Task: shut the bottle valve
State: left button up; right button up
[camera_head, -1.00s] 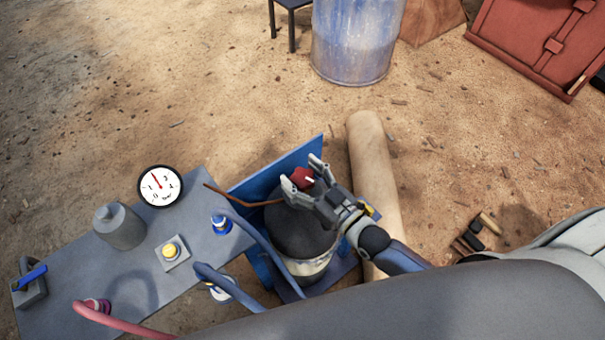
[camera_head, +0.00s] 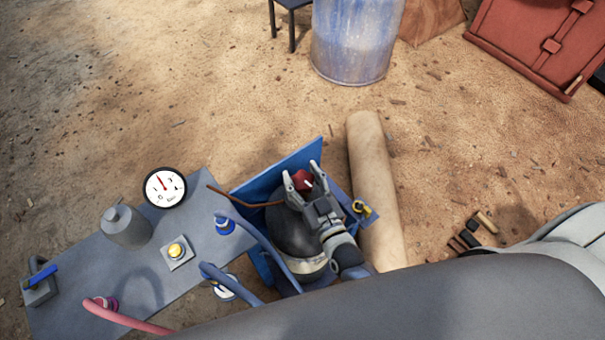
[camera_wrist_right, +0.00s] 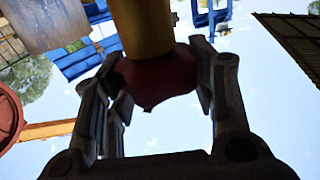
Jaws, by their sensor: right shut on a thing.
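The bottle valve's red knob (camera_head: 300,181) sits at the top of a dark grey gas bottle (camera_head: 292,232), which stands by a blue panel. My right gripper (camera_head: 302,180) has its fingers on either side of the knob and is shut on it. In the right wrist view, the dark red knob (camera_wrist_right: 155,78) lies between the fingers of my right gripper (camera_wrist_right: 160,85), below a yellow-brown cylinder (camera_wrist_right: 143,25). A round gauge (camera_head: 165,188) with a red needle stands at the grey table's far edge. My left gripper is not in view.
The grey table (camera_head: 150,280) carries a grey canister (camera_head: 127,228), a yellow button (camera_head: 177,250) and hoses. A tan roll (camera_head: 375,185) lies right of the bottle. A blue barrel (camera_head: 352,40) stands farther back. Open dirt ground lies between.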

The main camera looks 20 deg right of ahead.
jog(key=shift+r+m+h, duration=0.15)
jog(key=shift+m+h, duration=0.45)
jog(key=shift+h, duration=0.3)
jog(key=o, duration=1)
jog(key=shift+o, duration=0.2)
jog(key=s, duration=1.2)
jog(key=shift+d, duration=0.15)
